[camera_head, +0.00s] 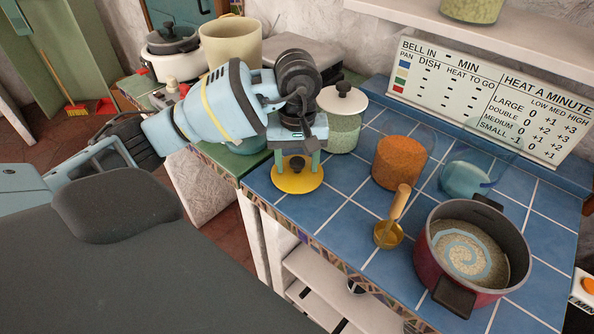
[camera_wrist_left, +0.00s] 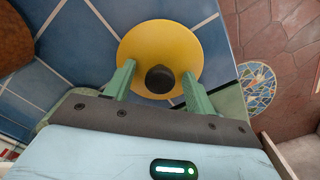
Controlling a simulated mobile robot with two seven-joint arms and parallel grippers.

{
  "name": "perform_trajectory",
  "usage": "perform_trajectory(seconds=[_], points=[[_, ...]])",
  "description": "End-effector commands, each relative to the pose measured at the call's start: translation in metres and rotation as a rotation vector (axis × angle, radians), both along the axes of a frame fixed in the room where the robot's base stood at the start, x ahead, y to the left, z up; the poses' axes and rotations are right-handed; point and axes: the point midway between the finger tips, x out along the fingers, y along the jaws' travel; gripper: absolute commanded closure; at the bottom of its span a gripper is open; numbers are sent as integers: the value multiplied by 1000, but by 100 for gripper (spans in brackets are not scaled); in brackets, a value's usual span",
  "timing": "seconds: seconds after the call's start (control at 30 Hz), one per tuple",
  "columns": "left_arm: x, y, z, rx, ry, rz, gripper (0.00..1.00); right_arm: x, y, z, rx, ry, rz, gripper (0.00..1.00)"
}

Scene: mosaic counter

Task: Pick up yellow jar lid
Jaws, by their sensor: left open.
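The yellow jar lid (camera_head: 298,178), a round disc with a dark knob, lies on the blue tiled counter near its left front edge. It also shows in the left wrist view (camera_wrist_left: 160,38), its knob (camera_wrist_left: 160,79) between the two green fingers. My left gripper (camera_head: 298,166) points down over the lid, its fingers apart on either side of the knob. In the left wrist view the gripper (camera_wrist_left: 158,82) is open, and I cannot tell whether the fingers touch the lid. My right gripper is not in view.
A lidded jar (camera_head: 343,118) stands behind the gripper. To the right are a jar of orange contents (camera_head: 400,162), a ladle (camera_head: 391,225), a blue-tinted glass bowl (camera_head: 464,178) and a red pot (camera_head: 437,262). Bare tiles (camera_head: 340,215) lie right of the lid.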

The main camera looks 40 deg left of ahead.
Motion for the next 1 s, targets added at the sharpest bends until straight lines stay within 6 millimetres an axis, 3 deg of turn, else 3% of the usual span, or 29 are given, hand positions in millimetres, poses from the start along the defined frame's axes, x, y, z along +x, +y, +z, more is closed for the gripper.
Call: perform_trajectory(seconds=[0.13,0.5,0.8,1.0], points=[[0,0,0,0,0,0,45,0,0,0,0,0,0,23],[0,0,0,0,0,0,93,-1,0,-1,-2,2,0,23],[0,0,2,-1,-1,0,94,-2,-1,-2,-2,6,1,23],[1,0,15,0,-1,-1,94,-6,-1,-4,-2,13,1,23]])
